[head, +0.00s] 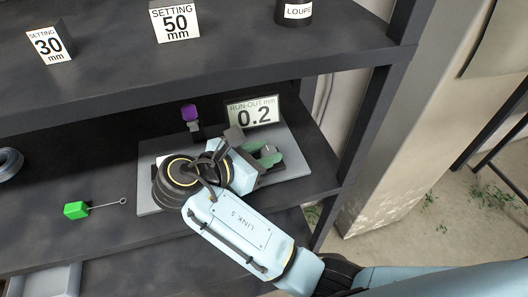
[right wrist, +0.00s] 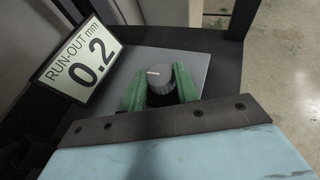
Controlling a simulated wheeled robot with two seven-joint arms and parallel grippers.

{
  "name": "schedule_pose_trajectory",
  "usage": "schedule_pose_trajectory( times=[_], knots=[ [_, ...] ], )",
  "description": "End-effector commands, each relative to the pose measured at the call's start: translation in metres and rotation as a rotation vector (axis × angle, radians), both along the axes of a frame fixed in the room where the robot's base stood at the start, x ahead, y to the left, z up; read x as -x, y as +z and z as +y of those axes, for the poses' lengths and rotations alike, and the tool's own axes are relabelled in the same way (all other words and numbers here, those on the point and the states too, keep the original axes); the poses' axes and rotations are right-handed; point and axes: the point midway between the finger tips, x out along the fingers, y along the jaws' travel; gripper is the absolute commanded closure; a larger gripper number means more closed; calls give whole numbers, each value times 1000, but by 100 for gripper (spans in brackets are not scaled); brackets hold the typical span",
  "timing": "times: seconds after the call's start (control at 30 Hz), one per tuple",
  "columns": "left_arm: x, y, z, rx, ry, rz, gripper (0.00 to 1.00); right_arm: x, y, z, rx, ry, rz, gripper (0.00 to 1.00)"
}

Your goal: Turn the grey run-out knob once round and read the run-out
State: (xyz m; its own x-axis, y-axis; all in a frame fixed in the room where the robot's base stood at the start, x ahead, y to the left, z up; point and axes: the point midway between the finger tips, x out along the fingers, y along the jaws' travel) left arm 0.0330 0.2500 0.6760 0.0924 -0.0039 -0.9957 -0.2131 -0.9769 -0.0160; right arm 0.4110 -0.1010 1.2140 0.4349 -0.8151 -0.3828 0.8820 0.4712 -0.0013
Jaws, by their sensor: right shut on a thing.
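The grey run-out knob (right wrist: 161,78) shows in the right wrist view, with a white index line on its top pointing to the picture's left. My right gripper (right wrist: 160,92) has its green fingers on either side of the knob, closed on it. In the head view my right gripper (head: 267,156) is over the right part of a grey base plate (head: 294,158), and the knob is hard to make out there. The run-out sign (head: 252,112) stands behind and reads 0.2 mm; it also shows in the right wrist view (right wrist: 82,62). My left gripper is in neither view.
A purple-topped post (head: 190,115) stands at the plate's back. A green block with a wire loop (head: 77,210) lies on the shelf to the left. The shelf above holds the 50 mm card (head: 174,22), the 30 mm card (head: 50,45) and a loupe (head: 297,11).

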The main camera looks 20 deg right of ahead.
Motion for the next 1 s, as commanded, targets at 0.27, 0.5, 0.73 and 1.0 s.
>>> schedule_pose_trajectory(
  times=[0.27, 0.5, 0.73, 1.0],
  knots=[
    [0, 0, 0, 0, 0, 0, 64, -1, 0, 0, 0, -85, 1, 92],
    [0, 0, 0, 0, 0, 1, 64, -2, 0, 0, 1, -102, -1, 92],
    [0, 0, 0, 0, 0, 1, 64, -2, 0, -1, 2, -101, -1, 92],
    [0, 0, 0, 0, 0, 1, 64, -2, 0, 0, 1, -100, -1, 47]
  ],
)
